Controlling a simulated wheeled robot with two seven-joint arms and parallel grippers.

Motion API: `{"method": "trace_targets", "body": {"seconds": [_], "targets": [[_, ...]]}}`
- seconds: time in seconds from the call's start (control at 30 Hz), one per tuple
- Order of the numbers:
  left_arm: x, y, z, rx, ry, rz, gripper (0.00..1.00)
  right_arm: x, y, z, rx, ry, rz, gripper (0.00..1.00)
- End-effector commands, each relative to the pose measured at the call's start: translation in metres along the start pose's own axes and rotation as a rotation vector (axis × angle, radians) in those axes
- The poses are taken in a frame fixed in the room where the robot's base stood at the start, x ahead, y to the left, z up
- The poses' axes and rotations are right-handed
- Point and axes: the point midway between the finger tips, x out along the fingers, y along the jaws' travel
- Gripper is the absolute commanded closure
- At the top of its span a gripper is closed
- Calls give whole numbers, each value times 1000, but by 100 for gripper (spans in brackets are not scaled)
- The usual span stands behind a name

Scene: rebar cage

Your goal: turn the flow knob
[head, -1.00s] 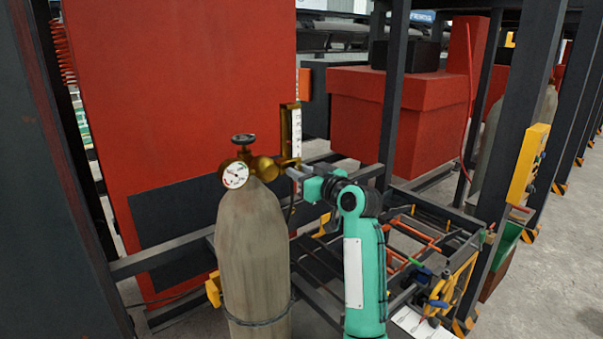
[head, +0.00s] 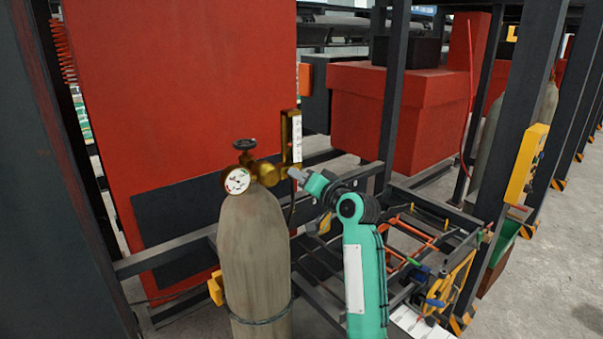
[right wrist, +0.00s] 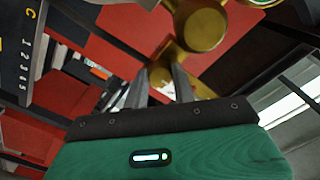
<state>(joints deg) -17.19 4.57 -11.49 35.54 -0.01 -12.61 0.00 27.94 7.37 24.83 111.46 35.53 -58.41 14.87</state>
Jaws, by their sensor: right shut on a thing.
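A brass regulator (head: 266,173) with a round white gauge (head: 237,181) sits on top of a tall grey-brown gas cylinder (head: 254,250). A flowmeter tube (head: 292,138) with a white scale stands upright at the regulator's right end. My right gripper (head: 296,173) is at the foot of this tube. In the right wrist view the brass flow knob (right wrist: 162,78) lies between the two fingers of the right gripper (right wrist: 161,80), which are shut on it. In the head view the fingers hide most of the knob. My left gripper is not in view.
A black handwheel (head: 244,144) tops the cylinder valve. A large red panel (head: 180,90) stands behind. Dark steel posts (head: 394,90) and rails surround the cylinder. A frame holding tools (head: 430,250) is at right. Open floor (head: 550,280) lies at far right.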

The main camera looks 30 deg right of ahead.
Motion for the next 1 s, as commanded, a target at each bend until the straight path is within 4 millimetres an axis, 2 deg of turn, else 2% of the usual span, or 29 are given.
{"method": "trace_targets", "body": {"seconds": [0.2,0.5,1.0], "targets": [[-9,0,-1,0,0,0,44,0,-1,-1,174,1,0,97],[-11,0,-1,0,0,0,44,0,0,-1,330,2,0,97],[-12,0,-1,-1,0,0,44,0,0,-1,387,2,0,97]]}}
